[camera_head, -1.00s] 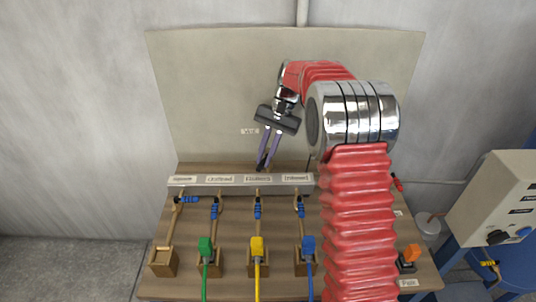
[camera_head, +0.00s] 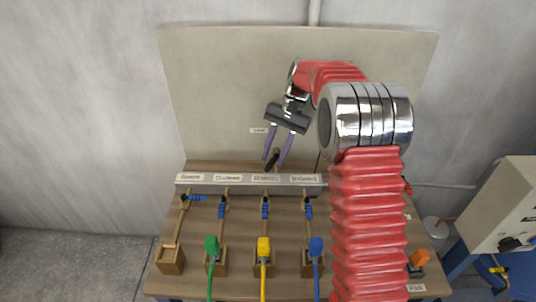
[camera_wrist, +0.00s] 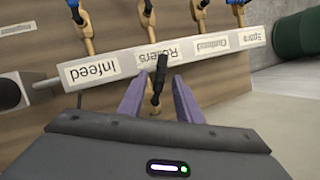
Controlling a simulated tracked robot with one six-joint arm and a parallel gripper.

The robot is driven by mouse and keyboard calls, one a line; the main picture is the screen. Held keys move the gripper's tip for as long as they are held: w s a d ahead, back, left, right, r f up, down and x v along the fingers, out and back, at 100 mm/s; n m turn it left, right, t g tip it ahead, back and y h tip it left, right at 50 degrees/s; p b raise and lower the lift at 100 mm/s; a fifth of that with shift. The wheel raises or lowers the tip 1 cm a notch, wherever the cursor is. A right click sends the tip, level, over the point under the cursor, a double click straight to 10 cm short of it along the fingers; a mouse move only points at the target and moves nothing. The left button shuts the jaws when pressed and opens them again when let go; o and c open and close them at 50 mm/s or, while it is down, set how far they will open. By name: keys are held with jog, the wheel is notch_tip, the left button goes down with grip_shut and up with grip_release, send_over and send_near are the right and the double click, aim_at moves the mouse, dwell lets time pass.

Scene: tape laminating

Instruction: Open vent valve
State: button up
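The vent valve has a black handle (camera_wrist: 161,70) on a brass-coloured body (camera_wrist: 154,98). It stands behind the labelled manifold bar, near the "Rollers" label. In the wrist view the handle points away from my gripper, roughly in line with the brass body. The handle also shows in the head view (camera_head: 273,158). My gripper (camera_wrist: 157,90) is open, with one purple finger on each side of the valve and visible gaps to it. In the head view its fingertips (camera_head: 273,162) are around the handle. Whether a finger touches it cannot be told there.
The manifold bar (camera_head: 249,181) carries several valves with blue handles (camera_head: 265,207). Green (camera_head: 212,246), yellow (camera_head: 264,248) and blue (camera_head: 316,247) connectors stand at the front. A backboard (camera_head: 215,90) rises close behind my gripper. A control box (camera_head: 500,205) stands at the right.

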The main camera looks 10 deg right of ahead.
aim_at(274, 159)
notch_tip(274, 159, up, 10)
dwell(0.7)
jog(key=shift+c, duration=0.3)
